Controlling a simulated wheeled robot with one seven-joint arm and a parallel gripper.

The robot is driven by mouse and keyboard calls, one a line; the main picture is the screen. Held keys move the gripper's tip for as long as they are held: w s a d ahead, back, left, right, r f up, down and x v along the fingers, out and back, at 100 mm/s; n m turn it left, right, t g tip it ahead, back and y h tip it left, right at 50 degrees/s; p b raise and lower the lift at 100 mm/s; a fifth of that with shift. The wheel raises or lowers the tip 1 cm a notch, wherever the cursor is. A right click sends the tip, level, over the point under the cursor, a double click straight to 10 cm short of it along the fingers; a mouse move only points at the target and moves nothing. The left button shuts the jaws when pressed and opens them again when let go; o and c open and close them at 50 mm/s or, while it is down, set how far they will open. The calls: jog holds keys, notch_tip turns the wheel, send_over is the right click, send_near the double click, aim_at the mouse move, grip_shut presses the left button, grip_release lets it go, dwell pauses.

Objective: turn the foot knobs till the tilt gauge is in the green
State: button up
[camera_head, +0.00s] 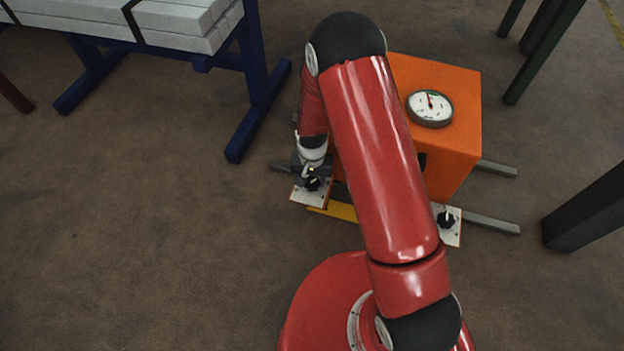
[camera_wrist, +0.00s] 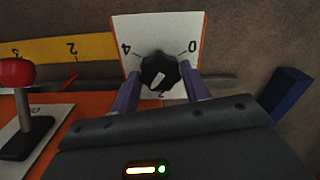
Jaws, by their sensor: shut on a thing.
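The orange machine box (camera_head: 455,140) stands on grey rails, with a round tilt gauge (camera_head: 430,107) on top. Its small needle points roughly up; I cannot read its exact place against the green marks. The left foot knob (camera_head: 313,184) is black on a white plate. In the wrist view this knob (camera_wrist: 159,73) has a white pointer, and its plate reads 0, 2 and 4. My gripper (camera_head: 311,172) is down at this knob; its fingers (camera_wrist: 160,78) are shut on the knob's two sides. Another black knob (camera_head: 446,219) sits on a plate at right. My arm hides part of the box.
A blue-legged bench (camera_head: 258,80) with pale slabs stands at upper left. A dark post (camera_head: 590,212) stands at right. A yellow numbered strip (camera_wrist: 70,48) and a red-balled lever (camera_wrist: 17,72) lie left of the knob in the wrist view. The floor at left is clear.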

aim_at(312, 182)
jog(key=m, duration=0.4)
jog(key=shift+m, duration=0.4)
dwell(0.4)
jog(key=o, duration=1)
jog(key=shift+r+p, duration=0.95)
jog(key=shift+r, duration=3)
